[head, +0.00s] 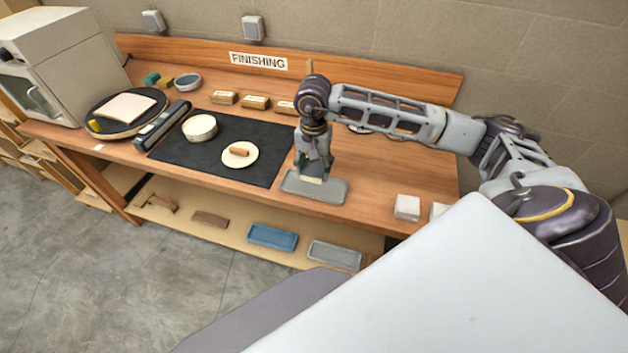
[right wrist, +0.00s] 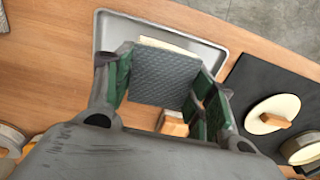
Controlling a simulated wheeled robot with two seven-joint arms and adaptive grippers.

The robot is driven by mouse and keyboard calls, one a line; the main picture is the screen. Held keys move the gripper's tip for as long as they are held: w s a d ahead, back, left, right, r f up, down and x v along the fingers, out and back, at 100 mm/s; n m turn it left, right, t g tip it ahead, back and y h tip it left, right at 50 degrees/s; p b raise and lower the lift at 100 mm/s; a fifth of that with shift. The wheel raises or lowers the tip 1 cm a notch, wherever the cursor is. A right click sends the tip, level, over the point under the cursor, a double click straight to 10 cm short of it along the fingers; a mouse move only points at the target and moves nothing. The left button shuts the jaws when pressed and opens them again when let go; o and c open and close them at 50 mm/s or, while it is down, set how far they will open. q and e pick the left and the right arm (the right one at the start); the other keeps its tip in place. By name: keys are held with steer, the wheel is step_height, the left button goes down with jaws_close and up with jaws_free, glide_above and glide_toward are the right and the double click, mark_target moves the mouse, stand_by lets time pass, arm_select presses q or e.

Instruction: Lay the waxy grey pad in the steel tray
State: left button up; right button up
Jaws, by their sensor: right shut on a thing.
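My right gripper (head: 313,172) is shut on the waxy grey pad, and it is over the steel tray (head: 333,190) at the front of the bench. In the right wrist view the pad (right wrist: 163,78) is a dark grey textured square between the fingers of the gripper (right wrist: 166,84). A pale cream edge shows along its far side. The pad overlaps the near part of the tray (right wrist: 112,32) in that view. I cannot tell whether the pad touches the tray. My left gripper is out of view.
A black mat (head: 190,158) left of the tray bears a round cream tub (head: 200,128) and a cream disc (head: 238,155) with a brown block. Small boxes (head: 256,102) stand behind. A white block (head: 407,207) sits to the right. Blue (head: 272,237) and grey (head: 334,255) trays lie on the lower shelf.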

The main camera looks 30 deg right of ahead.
mark_target(314, 188)
steer(key=shift+f, duration=1.2)
steer(key=shift+f+p, duration=0.45)
steer(key=shift+f, duration=1.4)
steer(key=shift+f, duration=0.15)
steer(key=o, duration=0.9)
